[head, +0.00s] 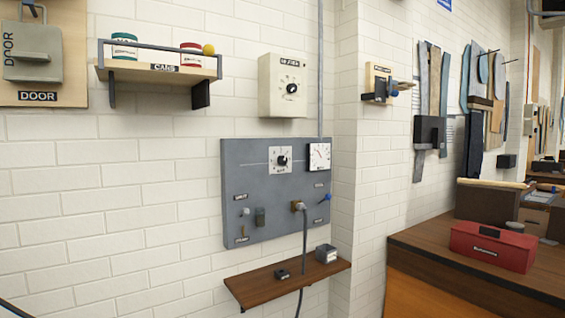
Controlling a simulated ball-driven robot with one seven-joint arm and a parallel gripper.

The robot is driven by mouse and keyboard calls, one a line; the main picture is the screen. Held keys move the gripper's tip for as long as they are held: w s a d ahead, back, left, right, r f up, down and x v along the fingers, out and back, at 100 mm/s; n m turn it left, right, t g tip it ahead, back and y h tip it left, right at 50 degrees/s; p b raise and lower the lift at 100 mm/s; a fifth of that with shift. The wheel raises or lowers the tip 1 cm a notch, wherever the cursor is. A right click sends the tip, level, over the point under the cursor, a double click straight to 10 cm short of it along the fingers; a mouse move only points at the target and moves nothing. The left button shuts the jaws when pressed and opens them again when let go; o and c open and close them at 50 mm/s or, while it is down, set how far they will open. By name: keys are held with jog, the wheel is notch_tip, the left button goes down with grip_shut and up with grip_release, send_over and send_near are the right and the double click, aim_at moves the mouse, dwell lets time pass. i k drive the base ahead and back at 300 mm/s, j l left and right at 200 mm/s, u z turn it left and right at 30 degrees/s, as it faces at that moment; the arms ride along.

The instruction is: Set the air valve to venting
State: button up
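A grey panel (262,222) is mounted on the white brick wall. At its right side is a small blue-handled lever (324,198), with a small label above it and another below, both too small to read. I cannot tell for certain that this lever is the air valve, or which setting it is on. My gripper is not in view.
The panel also has a dial (281,160) and small switches at lower left. A narrow wooden shelf (262,290) juts out below it. A dial box (283,85) hangs above. A workbench (440,252) with a red toolbox (491,246) stands at right.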

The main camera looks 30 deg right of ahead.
aim_at(327, 197)
jog(key=i+j, duration=0.1)
jog(key=i, duration=0.55)
jog(key=i+j, duration=0.1)
jog(key=i, duration=0.55)
jog(key=z, duration=1.15)
